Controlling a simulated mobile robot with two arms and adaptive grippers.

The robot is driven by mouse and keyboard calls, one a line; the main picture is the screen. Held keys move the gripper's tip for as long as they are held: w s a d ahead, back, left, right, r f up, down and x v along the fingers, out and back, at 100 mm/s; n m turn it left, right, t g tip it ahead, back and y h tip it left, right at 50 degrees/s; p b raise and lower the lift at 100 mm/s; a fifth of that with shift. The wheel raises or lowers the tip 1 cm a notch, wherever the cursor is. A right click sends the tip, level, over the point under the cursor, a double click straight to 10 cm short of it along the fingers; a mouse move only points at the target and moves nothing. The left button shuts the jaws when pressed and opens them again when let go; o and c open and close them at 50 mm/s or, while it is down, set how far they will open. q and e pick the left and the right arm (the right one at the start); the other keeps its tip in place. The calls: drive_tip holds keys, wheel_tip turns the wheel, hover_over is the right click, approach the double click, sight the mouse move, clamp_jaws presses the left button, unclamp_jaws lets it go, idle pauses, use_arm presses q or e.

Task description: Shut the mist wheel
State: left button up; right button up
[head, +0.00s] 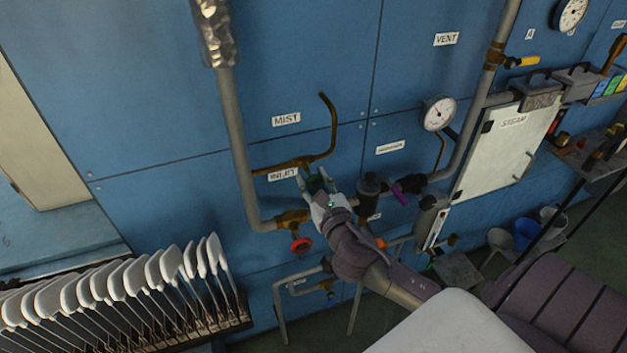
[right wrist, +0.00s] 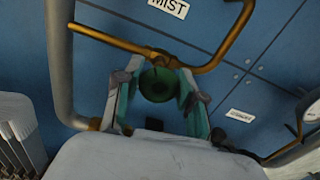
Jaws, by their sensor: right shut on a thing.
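The mist wheel, a round green handwheel (right wrist: 155,84), sits on a brass pipe (right wrist: 118,42) below the MIST label (right wrist: 169,7). In the head view only a little of the green wheel (head: 318,184) shows, behind my gripper. My right gripper (head: 321,188) reaches up to the blue wall and is shut on the wheel. In the right wrist view the right gripper's fingers (right wrist: 157,96) stand on either side of the wheel. I cannot tell from these frames how far the wheel is turned. My left gripper is not in view.
A red handwheel (head: 300,245) is on the pipework just below left. A dark valve with a purple handle (head: 400,195) is close on the right. A gauge (head: 439,114) and a STEAM panel (head: 500,140) lie further right. A rack of white boards (head: 120,288) stands lower left.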

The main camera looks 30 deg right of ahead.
drive_tip(key=m, duration=0.6)
drive_tip(key=shift+d+b, duration=0.1)
drive_tip(key=shift+b, duration=0.2)
drive_tip(key=m, duration=0.6)
drive_tip(key=shift+d+f+m+b, duration=0.1)
drive_tip(key=shift+f+m+b, duration=0.05)
drive_tip(key=shift+m+b, duration=0.2)
drive_tip(key=m, duration=0.5)
drive_tip(key=shift+m, duration=0.25)
drive_tip(key=m, duration=0.5)
drive_tip(key=shift+f+m, duration=0.2)
drive_tip(key=shift+m, duration=0.2)
drive_tip(key=o, duration=1.2)
drive_tip(key=shift+c, duration=0.2)
drive_tip(key=shift+s, duration=0.1)
